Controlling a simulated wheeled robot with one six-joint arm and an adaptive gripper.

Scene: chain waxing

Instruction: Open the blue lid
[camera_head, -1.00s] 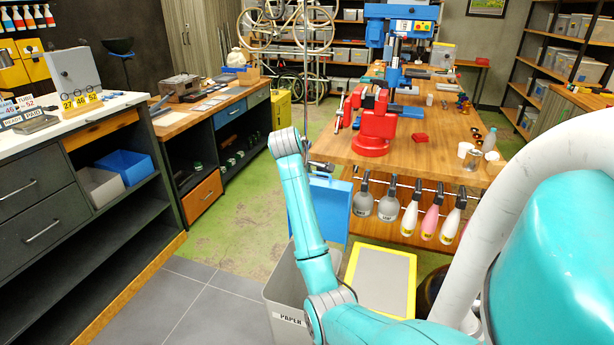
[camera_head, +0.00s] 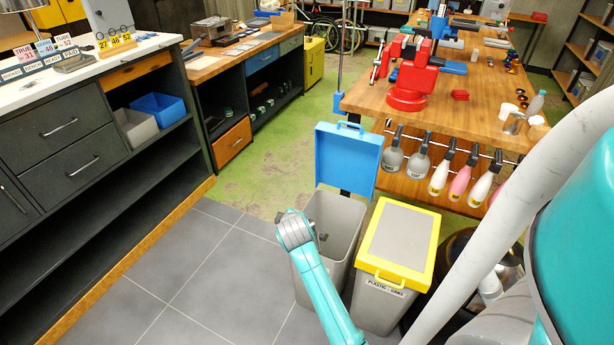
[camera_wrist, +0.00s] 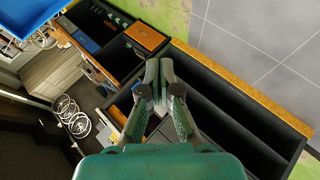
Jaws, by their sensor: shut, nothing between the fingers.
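The blue lid (camera_head: 348,160) stands raised, close to upright, at the back of the grey bin (camera_head: 335,215) in the head view. Its handle is at the top edge, and the bin's mouth is uncovered. In the wrist view a blue panel, likely the same lid (camera_wrist: 28,16), fills the top left corner. My gripper (camera_wrist: 158,72) is shut and empty in the wrist view, with no contact on the lid visible. In the head view my arm's end is in front of the bin's left side, and the fingers cannot be made out clearly.
A yellow-rimmed bin (camera_head: 398,240) with its lid down stands right beside the grey bin. A wooden workbench (camera_head: 460,110) with a red vise (camera_head: 412,85) and hanging bottles is behind. Dark shelving (camera_head: 80,160) is at left. The tiled floor between is clear.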

